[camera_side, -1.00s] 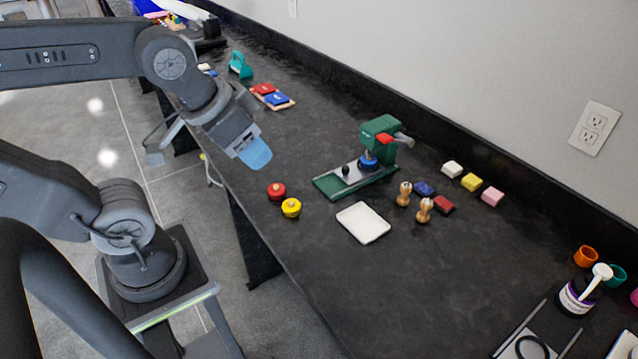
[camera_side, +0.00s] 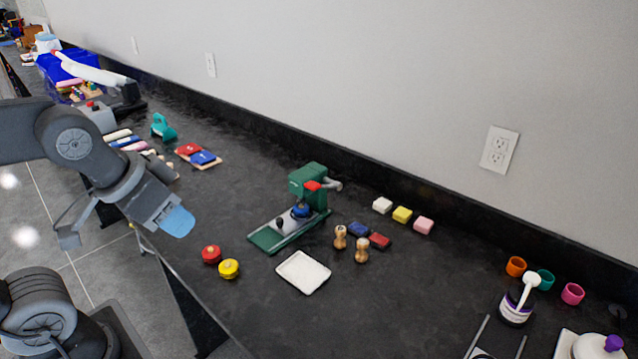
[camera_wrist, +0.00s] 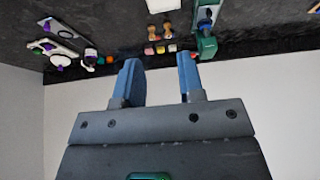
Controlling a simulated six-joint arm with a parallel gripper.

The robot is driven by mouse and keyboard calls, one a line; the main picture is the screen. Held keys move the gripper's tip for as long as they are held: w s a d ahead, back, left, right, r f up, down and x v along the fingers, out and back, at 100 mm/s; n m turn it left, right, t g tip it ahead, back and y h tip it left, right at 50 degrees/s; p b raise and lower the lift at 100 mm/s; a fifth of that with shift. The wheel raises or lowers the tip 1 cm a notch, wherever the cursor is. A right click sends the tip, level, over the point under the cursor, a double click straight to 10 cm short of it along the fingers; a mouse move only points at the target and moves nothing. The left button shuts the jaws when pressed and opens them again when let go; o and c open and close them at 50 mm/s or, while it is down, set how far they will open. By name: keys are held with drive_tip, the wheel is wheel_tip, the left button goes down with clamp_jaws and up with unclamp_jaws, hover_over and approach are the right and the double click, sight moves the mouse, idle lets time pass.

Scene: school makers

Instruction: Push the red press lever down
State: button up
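The green press (camera_side: 308,182) stands on the dark bench in the middle of the side view, with a grey-and-green base plate (camera_side: 267,238) and a blue round part (camera_side: 300,210) under its head. The red press lever (camera_side: 313,186) shows at the front of the head, beside a grey arm. The press also shows near the top of the wrist view (camera_wrist: 207,45). My gripper (camera_side: 178,221) is left of the press, above the bench's front edge and clear of the press. In the wrist view its two blue fingers (camera_wrist: 158,65) are apart with nothing between them.
Red (camera_side: 211,254) and yellow (camera_side: 229,268) round pieces lie left of a white tray (camera_side: 303,272). Two wooden stamps (camera_side: 361,250) and blue and red pads (camera_side: 379,240) sit right of the press. Colored blocks (camera_side: 402,214) lie near the wall.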

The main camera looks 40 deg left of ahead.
drive_tip(key=shift+w+r, duration=0.2)
drive_tip(key=shift+w, duration=0.1)
drive_tip(key=shift+c, duration=0.8)
drive_tip(key=shift+g, duration=0.4)
drive_tip(key=w+r, duration=0.1)
drive_tip(key=w, duration=0.1)
drive_tip(key=w+r, duration=0.1)
drive_tip(key=w, duration=0.2)
drive_tip(key=w+a+r, duration=0.1)
drive_tip(key=w+r, duration=0.1)
drive_tip(key=w, duration=0.1)
drive_tip(key=shift+r, duration=0.1)
clamp_jaws()
drive_tip(key=w+a+f+g, duration=0.1)
drive_tip(key=w+a+f, duration=0.1)
drive_tip(key=w, duration=1)
drive_tip(key=w+a+f+g, duration=0.1)
drive_tip(key=w+a, duration=0.3)
drive_tip(key=w, duration=0.9)
drive_tip(key=shift+w+f, duration=0.2)
drive_tip(key=shift+f, duration=0.2)
drive_tip(key=shift+a, duration=0.1)
